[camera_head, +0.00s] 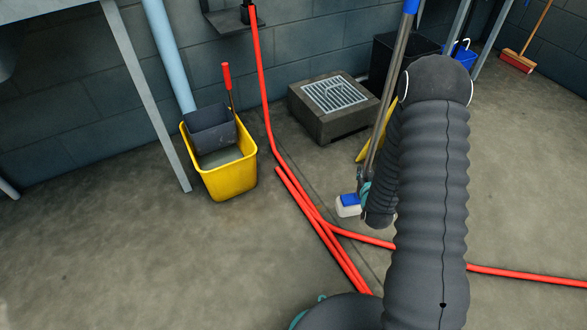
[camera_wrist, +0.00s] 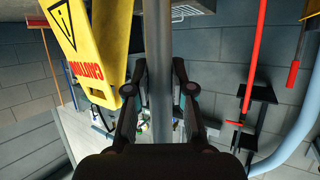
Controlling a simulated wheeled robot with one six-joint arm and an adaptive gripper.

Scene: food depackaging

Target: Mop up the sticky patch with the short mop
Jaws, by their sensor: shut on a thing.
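The short mop's grey handle (camera_head: 395,85) has a blue upper part and stands slightly tilted in the head view. My gripper (camera_head: 366,178) is low on this handle, partly hidden behind my arm. In the wrist view the handle (camera_wrist: 159,50) runs between the two fingers of my gripper (camera_wrist: 160,105), which is shut on it. A small white and blue thing (camera_head: 347,204) shows beside the gripper; I cannot tell whether it is part of the mop. I cannot make out the mop head for certain. No sticky patch stands out on the floor.
A yellow bucket (camera_head: 232,177) with a wringer stands left. Red hoses (camera_head: 320,222) cross the floor. A grated block (camera_head: 330,117) is by the wall. A yellow caution sign (camera_wrist: 95,45) is close beside the handle. A red broom (camera_head: 516,61) leans far right. The front-left floor is clear.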

